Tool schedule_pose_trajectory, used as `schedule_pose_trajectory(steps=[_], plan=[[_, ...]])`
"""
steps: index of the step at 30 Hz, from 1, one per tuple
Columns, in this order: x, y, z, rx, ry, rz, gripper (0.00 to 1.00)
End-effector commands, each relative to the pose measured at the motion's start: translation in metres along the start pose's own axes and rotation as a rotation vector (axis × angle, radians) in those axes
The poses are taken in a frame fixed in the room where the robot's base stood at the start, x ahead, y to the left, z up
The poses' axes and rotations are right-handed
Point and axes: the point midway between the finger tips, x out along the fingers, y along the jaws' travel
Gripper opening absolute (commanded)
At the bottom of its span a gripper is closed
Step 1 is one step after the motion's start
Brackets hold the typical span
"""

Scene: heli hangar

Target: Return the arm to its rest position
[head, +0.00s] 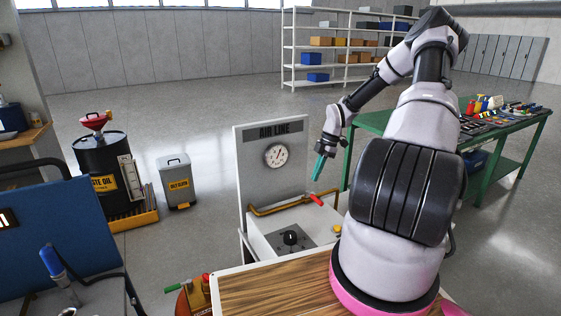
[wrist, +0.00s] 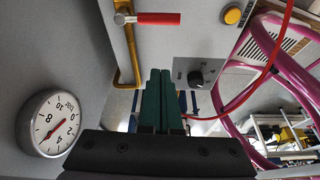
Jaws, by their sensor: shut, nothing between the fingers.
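My arm rises from the wooden top at the lower right of the head view and bends over, its forearm reaching down and to the left. My gripper (head: 318,168) has teal fingers pointing down in front of the AIR LINE panel (head: 296,158), above its red-handled valve (head: 316,200). In the wrist view my gripper's green fingers (wrist: 160,73) are together, with nothing between them. The red valve handle (wrist: 158,18) shows beyond the fingertips, apart from them in the picture. The round gauge (wrist: 49,122) is at the left.
A green table (head: 500,124) with tools stands at the right. A white shelf rack (head: 300,49) is at the back. A black waste-oil drum (head: 100,165) and a grey bin (head: 178,182) stand at the left. A black knob (head: 290,238) is on the unit below. The floor behind is clear.

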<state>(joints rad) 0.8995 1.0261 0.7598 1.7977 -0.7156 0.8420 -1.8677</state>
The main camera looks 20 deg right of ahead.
Motion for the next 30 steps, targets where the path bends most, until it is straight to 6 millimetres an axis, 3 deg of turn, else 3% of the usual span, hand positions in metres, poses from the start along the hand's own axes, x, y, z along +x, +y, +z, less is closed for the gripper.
schedule_pose_trajectory(steps=[5, 8, 20, 30], plan=[[-0.007, -0.001, -0.005, 0.022, -0.018, -0.006, 0.0], [-0.026, -0.004, -0.017, 0.082, -0.066, -0.015, 0.0], [-0.148, -0.042, -0.107, 0.588, -0.312, 0.105, 0.0], [-0.241, -0.102, -0.197, 1.063, -0.293, 0.392, 0.0]])
